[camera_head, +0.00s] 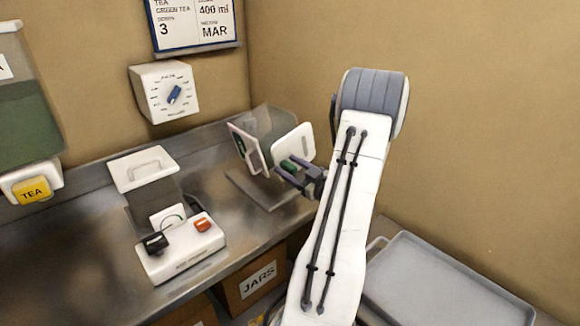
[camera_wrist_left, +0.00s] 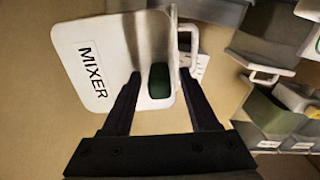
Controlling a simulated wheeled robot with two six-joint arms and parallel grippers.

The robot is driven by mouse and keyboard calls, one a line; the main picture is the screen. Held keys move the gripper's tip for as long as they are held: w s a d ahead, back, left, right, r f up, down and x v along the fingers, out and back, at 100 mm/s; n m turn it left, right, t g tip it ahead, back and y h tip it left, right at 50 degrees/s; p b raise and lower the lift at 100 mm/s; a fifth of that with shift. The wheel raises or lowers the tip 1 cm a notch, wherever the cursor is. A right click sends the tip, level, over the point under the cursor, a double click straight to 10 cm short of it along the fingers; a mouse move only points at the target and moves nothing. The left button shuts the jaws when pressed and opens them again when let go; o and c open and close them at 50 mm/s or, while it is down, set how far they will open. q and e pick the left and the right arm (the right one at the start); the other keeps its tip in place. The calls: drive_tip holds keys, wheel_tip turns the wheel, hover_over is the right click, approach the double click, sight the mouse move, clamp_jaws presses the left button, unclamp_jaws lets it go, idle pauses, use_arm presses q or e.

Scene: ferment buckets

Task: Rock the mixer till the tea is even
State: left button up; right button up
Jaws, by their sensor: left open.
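The mixer (camera_head: 293,147) stands at the back of the steel counter, with a white side plate turned to my left arm; its label reads MIXER in the left wrist view (camera_wrist_left: 88,68). It looks tilted in both views. A dark green part (camera_wrist_left: 159,80), which may be its grip, shows at the plate's edge. My left gripper (camera_head: 284,171) is open at the mixer, its two fingers reaching toward the green part in the left wrist view (camera_wrist_left: 164,82). I cannot tell whether they touch it. The tea inside is hidden. My right gripper is out of view.
A white device with black and orange controls (camera_head: 180,249) stands on the counter, by a white-lidded container (camera_head: 143,168). A TEA dispenser (camera_head: 32,187) is at left. A dial (camera_head: 163,92) and a sign (camera_head: 193,22) hang behind. A grey tray (camera_head: 440,285) lies right of my arm.

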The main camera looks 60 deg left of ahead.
use_arm(q)
clamp_jaws()
idle(1.4)
